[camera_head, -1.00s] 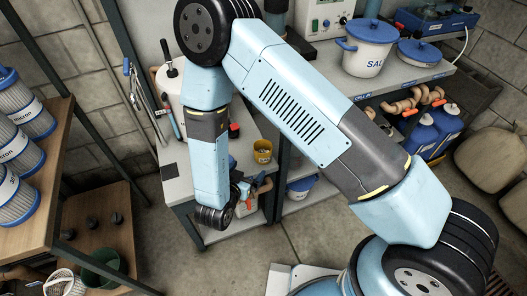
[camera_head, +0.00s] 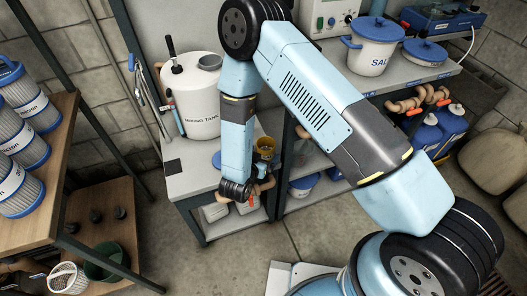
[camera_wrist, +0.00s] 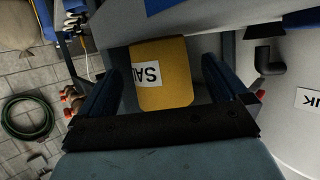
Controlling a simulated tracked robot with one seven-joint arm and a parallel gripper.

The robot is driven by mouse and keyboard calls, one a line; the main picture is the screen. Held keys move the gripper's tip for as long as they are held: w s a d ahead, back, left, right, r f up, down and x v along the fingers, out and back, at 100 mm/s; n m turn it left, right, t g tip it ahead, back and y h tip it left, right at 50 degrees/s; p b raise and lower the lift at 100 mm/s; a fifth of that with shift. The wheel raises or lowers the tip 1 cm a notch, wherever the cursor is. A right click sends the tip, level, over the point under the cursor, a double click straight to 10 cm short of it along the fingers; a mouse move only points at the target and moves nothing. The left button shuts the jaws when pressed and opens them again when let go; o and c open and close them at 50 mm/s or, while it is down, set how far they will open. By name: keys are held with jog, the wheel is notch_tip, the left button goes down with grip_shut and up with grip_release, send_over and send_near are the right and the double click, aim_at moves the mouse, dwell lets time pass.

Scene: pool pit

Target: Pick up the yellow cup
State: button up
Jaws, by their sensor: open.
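The yellow cup (camera_head: 264,146) stands on the lower grey bench, just beyond my gripper in the head view. In the wrist view the yellow cup (camera_wrist: 172,82) shows a white label with dark letters, partly readable as "SA". My gripper (camera_wrist: 164,70) is open, with one dark blue finger on each side of the cup in that view. The cup is not clamped, and I cannot tell how deep between the fingers it sits. In the head view my gripper (camera_head: 258,187) is small and partly hidden by the wrist.
A white mixing tank (camera_head: 196,100) stands on the same bench, left of the cup. A white salt bucket (camera_head: 374,58) with a blue lid stands on the higher shelf at right. A dark shelf post stands close behind the cup. Open floor lies in front of the bench.

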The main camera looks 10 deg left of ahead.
aim_at(269, 148)
jog(key=x, duration=0.3)
jog(key=shift+w+f, duration=0.2)
jog(key=shift+c, duration=0.2)
jog(key=c, duration=1)
